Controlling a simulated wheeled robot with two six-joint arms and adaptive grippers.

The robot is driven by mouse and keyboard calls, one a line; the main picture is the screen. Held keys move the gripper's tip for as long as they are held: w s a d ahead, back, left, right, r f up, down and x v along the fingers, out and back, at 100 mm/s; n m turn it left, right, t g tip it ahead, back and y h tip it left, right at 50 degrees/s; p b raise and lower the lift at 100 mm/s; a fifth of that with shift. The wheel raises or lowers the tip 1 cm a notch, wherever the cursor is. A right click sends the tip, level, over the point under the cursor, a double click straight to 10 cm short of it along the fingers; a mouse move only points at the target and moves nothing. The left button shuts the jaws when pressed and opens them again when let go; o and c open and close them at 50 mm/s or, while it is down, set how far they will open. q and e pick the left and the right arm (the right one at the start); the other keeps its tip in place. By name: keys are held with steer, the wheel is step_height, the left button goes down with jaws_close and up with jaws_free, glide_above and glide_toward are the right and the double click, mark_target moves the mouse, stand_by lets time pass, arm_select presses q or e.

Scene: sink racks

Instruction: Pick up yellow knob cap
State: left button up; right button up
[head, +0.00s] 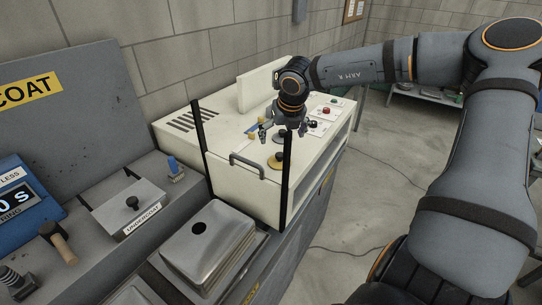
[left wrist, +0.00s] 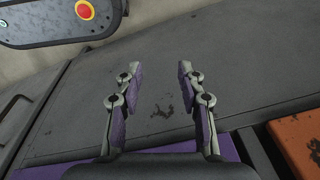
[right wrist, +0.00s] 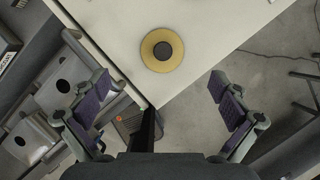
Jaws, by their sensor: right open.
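The yellow knob cap, a round yellow disc with a dark raised centre, lies on the white box top (right wrist: 105,15) near its corner in the right wrist view (right wrist: 147,52). It also shows in the head view (head: 273,164) near the box's front edge. My right gripper (right wrist: 168,103) is open and empty, its fingers wide apart. In the head view it (head: 283,131) hangs over the box, above and slightly behind the disc, not touching it. My left gripper (left wrist: 157,82) is open and empty over a grey surface in the left wrist view. It is not seen in the head view.
The box has a grey front handle (head: 248,161) and dark upright posts (head: 203,150). Small red and dark knobs (head: 326,111) stand farther back on it. A metal basin cover (head: 208,245) and an undercoat panel (head: 128,208) lie to the left. Floor is open at right.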

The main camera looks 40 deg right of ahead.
mark_target(280, 154)
steer(key=b+x, duration=0.2)
steer(key=b, duration=0.1)
steer(key=b+x, duration=0.2)
steer(key=b, duration=0.2)
steer(key=shift+s+f, duration=0.2)
steer(key=shift+s, duration=0.2)
steer(key=shift+w+d+f, duration=0.1)
steer(key=shift+w+f, duration=0.25)
steer(key=shift+f, duration=0.05)
steer(key=shift+s+d+r, duration=0.1)
steer(key=shift+s, duration=0.05)
steer(key=shift+d+f+p, duration=0.1)
steer(key=shift+f+p, duration=0.5)
steer(key=shift+p, duration=0.15)
steer(key=p+x, duration=0.1)
steer(key=x, duration=0.2)
steer(key=shift+w, duration=0.2)
steer(key=shift+w+f, duration=0.15)
steer(key=shift+f, duration=0.25)
steer(key=shift+c, duration=1.6)
steer(key=c, duration=0.9)
arm_select(q)
steer(key=s+f, duration=0.4)
steer(key=f, duration=0.1)
steer(key=shift+s+g, duration=0.3)
steer(key=shift+s, duration=0.1)
arm_select(e)
steer(key=shift+c, duration=0.4)
